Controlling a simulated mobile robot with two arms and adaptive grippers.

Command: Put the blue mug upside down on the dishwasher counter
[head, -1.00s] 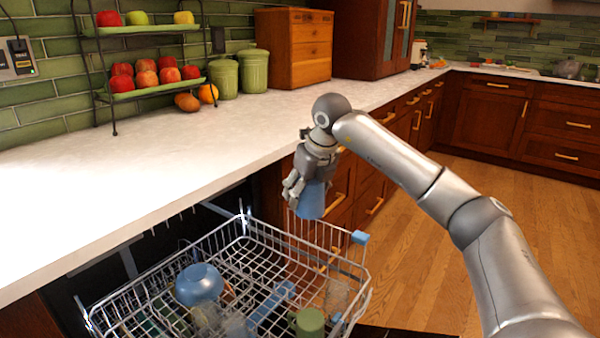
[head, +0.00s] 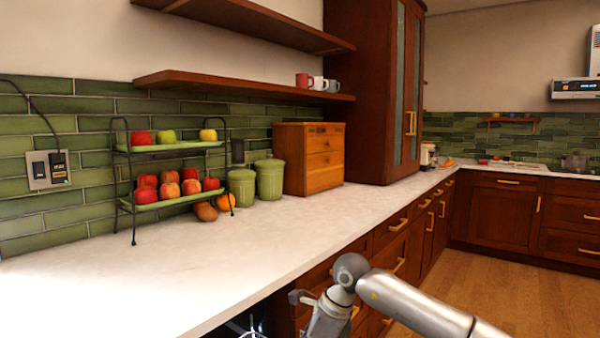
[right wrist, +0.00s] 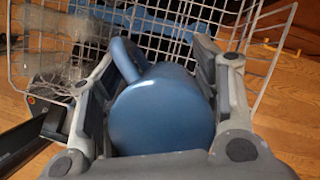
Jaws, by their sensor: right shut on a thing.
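The blue mug (right wrist: 162,115) is between the fingers of my right gripper (right wrist: 155,85) in the right wrist view. Its smooth, closed round face is toward the wrist camera and its handle is at the upper left; its opening is hidden. In the head view my right gripper (head: 325,318) shows only partly at the bottom edge, and the mug is out of frame there. The pale counter (head: 255,240) runs from the lower left to the back right, with its front stretch bare. My left gripper is not in view.
On the counter stand a two-tier fruit rack (head: 133,190), green canisters (head: 270,178) and a wooden drawer box (head: 312,160). A shelf (head: 240,85) hangs above. The wire dishwasher rack (right wrist: 268,70), with a clear glass (right wrist: 60,62), lies below my right gripper.

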